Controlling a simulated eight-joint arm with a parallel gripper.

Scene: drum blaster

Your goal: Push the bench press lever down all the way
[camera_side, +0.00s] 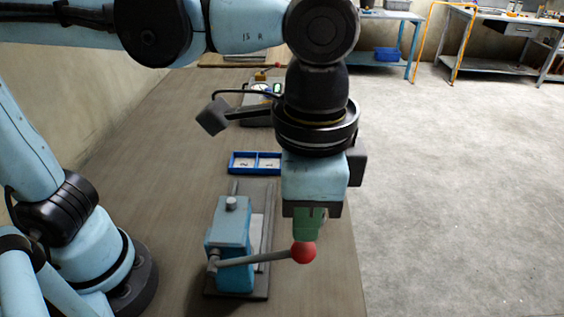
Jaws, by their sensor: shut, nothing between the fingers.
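The bench press (233,235) is a light blue block on a dark base plate, standing on the wooden bench. Its lever (258,258) is a grey rod that runs right from the press's side and looks roughly level, slightly raised at its far end. The lever ends in a red ball knob (304,252). My gripper (308,236) points down with its green fingers shut and empty. The fingertips are right above and behind the knob in this view. I cannot tell whether they touch it.
A blue tray with two compartments (230,163) lies on the bench (175,130) behind the press. Farther back are a device with a gauge (260,88) and a board. The bench's right edge runs close beside the knob, with open floor (450,190) beyond.

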